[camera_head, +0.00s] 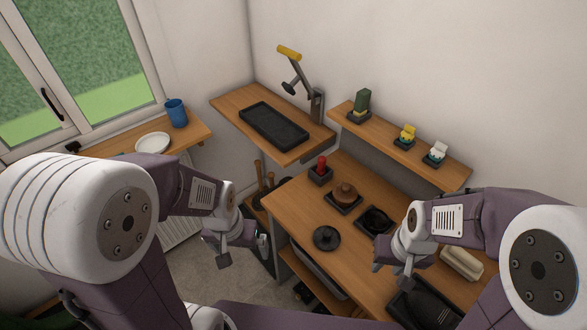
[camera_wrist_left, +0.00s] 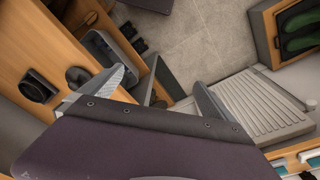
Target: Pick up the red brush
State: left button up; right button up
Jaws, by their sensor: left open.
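A small red upright object (camera_head: 321,167), which looks like the red brush, stands in a dark square holder (camera_head: 319,178) at the far left end of the wooden bench. My left gripper (camera_head: 246,252) is open and empty, left of the bench and nearer to me than the red brush, not touching it. Its spread fingers also show in the left wrist view (camera_wrist_left: 160,92), where I cannot make out the red brush. My right gripper (camera_head: 391,274) is over the right part of the bench, apart from the red brush; its jaw opening is unclear.
On the bench (camera_head: 291,214) are a brown knobbed object (camera_head: 345,192), a round black piece (camera_head: 326,238), a black dish (camera_head: 375,219) and a cream block (camera_head: 462,264). A shelf with a black tray (camera_head: 274,124) and a small wall shelf (camera_head: 440,168) stand behind. Floor is open at left.

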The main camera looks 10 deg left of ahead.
aim_at(320, 171)
jog(key=i+j+z, duration=0.2)
jog(key=z, duration=0.25)
jog(key=i+j+z, duration=0.1)
jog(key=j+z, duration=0.25)
jog(key=z, duration=0.15)
jog(key=j+z, duration=0.45)
jog(key=i+j+z, duration=0.1)
jog(key=j+z, duration=0.2)
jog(key=z, duration=0.15)
jog(key=j+z, duration=0.35)
jog(key=z, duration=0.15)
